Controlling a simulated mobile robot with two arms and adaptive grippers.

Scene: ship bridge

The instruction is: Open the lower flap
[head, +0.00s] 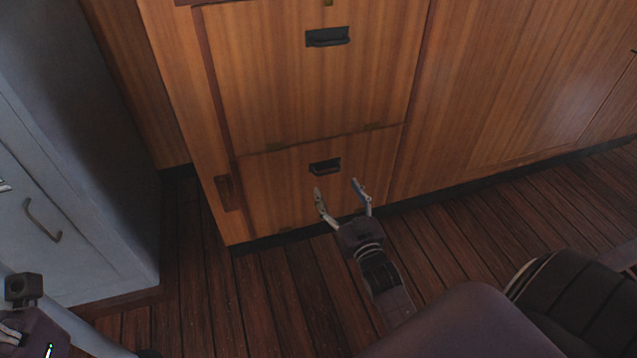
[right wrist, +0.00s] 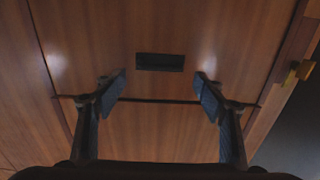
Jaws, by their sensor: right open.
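The lower flap (head: 285,195) is a wooden panel low on the cabinet front, and it looks closed. Its dark handle (head: 325,166) sits near its top edge, below the seam with the panel above. My right gripper (head: 339,187) is open and empty, in front of the lower flap and a little below the handle in the head view. In the right wrist view, a dark handle (right wrist: 160,62) shows beyond and between the spread fingertips (right wrist: 160,88), apart from them. Part of my left arm shows at the lower left of the head view; its fingers are not visible.
The upper wooden panel (head: 290,85) has its own dark handle (head: 327,37). A grey cabinet (head: 75,200) with a curved handle (head: 43,220) stands at the left. Bare plank floor (head: 270,300) lies in front. A dark rounded object (head: 580,300) is at the lower right.

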